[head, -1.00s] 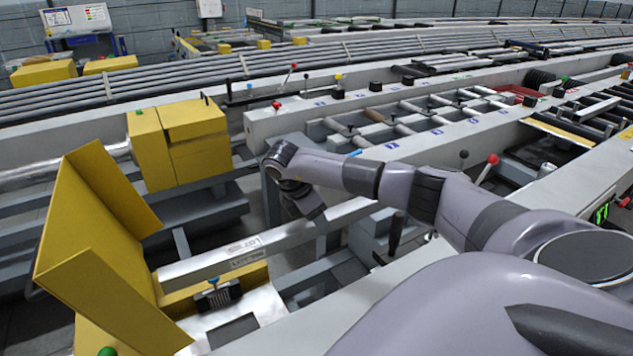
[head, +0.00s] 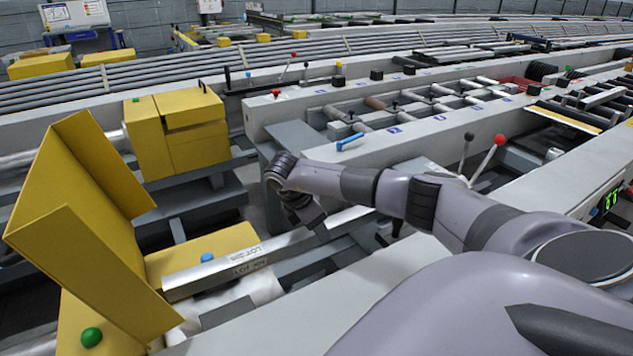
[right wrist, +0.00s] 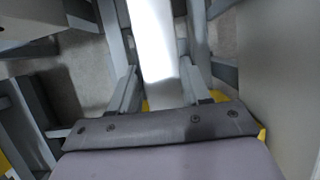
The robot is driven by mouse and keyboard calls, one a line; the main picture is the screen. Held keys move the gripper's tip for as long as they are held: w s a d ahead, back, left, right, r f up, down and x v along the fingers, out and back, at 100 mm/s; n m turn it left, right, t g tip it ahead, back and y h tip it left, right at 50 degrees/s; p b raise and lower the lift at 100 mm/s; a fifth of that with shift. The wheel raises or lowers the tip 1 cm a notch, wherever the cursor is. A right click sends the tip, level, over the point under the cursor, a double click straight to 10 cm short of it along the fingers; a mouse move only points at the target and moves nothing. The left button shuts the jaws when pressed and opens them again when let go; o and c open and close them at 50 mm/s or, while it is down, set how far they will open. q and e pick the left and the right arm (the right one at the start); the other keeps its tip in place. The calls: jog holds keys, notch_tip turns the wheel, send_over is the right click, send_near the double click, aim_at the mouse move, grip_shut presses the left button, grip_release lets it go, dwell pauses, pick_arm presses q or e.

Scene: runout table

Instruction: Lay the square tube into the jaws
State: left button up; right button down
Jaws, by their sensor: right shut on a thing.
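The square tube (head: 215,270) is a long silver bar with a printed lot label. It lies across the picture from the yellow machine at the left toward the middle. My right gripper (head: 316,229) reaches down onto the tube to the right of the label and is shut on it. In the right wrist view the tube (right wrist: 153,45) runs bright white between the two fingers (right wrist: 160,92). The tube's left end is above the yellow machine bed, in front of a blue knob (head: 207,257). The jaws are not clearly seen; the tube hides that spot. My left gripper is out of view.
A tall yellow guard (head: 80,225) stands close to the tube's left end, with a green button (head: 92,337) below it. A yellow box (head: 175,135) stands behind. A pale rail (head: 350,285) runs in front, and a red-knobbed lever (head: 499,140) rises at the right.

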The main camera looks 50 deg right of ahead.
aim_at(317, 243)
jog(key=shift+f, duration=0.55)
jog(key=shift+f+b, duration=0.75)
jog(key=shift+b, duration=0.05)
notch_tip(317, 243, down, 3)
jog(key=shift+r+b, duration=0.1)
jog(key=shift+b, duration=0.95)
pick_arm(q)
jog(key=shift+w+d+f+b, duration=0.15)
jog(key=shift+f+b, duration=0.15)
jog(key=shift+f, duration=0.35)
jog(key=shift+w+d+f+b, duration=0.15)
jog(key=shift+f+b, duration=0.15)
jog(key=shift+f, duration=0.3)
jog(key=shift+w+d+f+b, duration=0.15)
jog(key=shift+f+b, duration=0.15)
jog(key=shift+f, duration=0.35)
pick_arm(e)
jog(key=shift+f, duration=1.3)
